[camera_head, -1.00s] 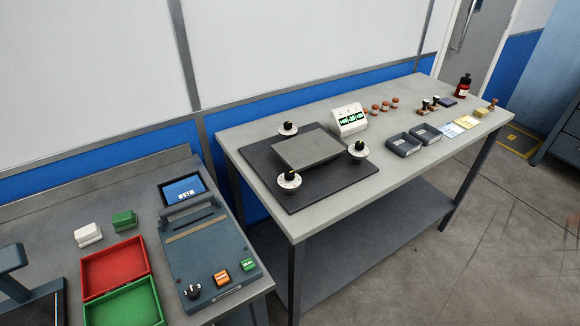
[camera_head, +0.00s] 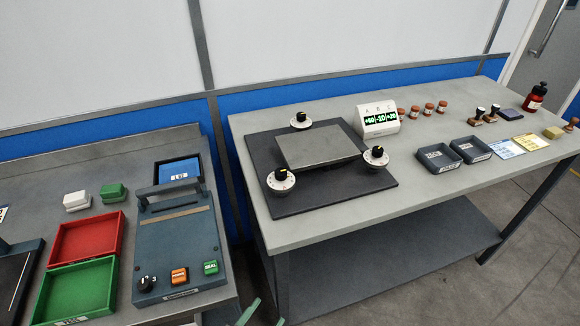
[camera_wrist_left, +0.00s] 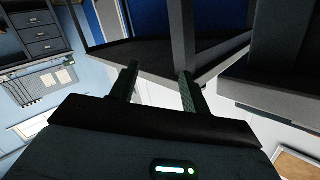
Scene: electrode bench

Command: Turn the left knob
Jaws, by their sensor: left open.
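A dark base plate (camera_head: 325,203) lies on the right bench with a grey raised plate (camera_head: 318,147) on it. Three white dials with black knobs surround the raised plate. The left knob (camera_head: 281,180) is at the front left, one knob (camera_head: 301,120) is at the back, and one knob (camera_head: 376,156) is at the right. My left gripper (camera_head: 262,314) shows only its tips at the bottom edge, below and in front of the bench, away from the left knob. In the left wrist view its fingers (camera_wrist_left: 159,72) are apart and empty. My right gripper is not seen.
A white readout (camera_head: 379,119) with green digits stands behind the plate. Two dark trays (camera_head: 438,157) and small jars are farther right. The left bench holds a device with a small knob (camera_head: 146,284), a red tray (camera_head: 86,240) and a green tray (camera_head: 77,293).

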